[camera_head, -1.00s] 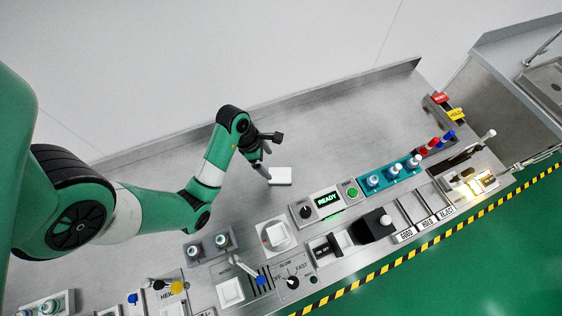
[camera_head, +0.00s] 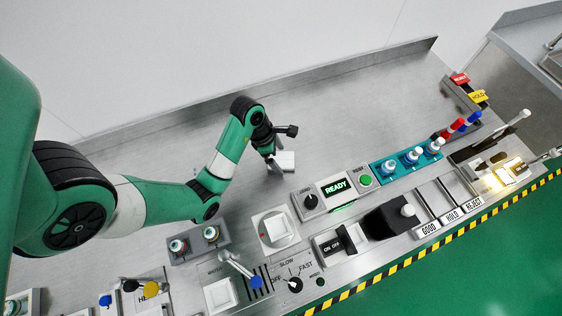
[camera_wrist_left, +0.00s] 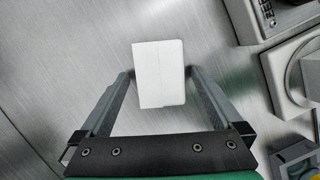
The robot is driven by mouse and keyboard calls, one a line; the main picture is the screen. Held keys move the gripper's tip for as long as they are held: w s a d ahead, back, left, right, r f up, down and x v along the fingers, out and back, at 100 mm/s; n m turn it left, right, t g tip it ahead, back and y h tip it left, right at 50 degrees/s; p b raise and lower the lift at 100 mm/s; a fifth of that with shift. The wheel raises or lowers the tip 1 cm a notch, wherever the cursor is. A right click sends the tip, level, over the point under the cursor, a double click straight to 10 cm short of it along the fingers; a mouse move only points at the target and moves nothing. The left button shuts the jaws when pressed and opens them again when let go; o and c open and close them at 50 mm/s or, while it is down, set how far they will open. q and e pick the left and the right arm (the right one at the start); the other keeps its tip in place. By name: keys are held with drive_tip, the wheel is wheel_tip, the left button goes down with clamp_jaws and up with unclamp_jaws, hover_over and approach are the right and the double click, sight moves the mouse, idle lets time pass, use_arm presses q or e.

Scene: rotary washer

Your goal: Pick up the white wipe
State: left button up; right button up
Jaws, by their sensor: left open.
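The white wipe (camera_wrist_left: 158,74) is a small folded rectangle lying flat on the metal worktop. In the left wrist view it sits between and slightly beyond the two fingers of my left gripper (camera_wrist_left: 160,74), which is open. In the head view the wipe (camera_head: 286,160) shows beside the fingertips of my left gripper (camera_head: 276,164), partly hidden by a finger. I cannot tell exactly how far the fingertips are above the worktop. My right gripper is out of view.
Close to the wipe stand a READY display panel (camera_head: 337,188) and a white square device (camera_head: 275,229). A teal rack (camera_head: 398,166) holds several small bottles. The worktop (camera_head: 340,115) behind the wipe is clear, up to a raised back edge.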

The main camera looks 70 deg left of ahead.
use_arm(q)
drive_tip(key=shift+w+f, duration=0.1)
drive_tip(key=shift+f, duration=0.2)
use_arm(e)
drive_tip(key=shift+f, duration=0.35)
use_arm(q)
drive_tip(key=c, duration=1.3)
drive_tip(key=shift+c, duration=0.2)
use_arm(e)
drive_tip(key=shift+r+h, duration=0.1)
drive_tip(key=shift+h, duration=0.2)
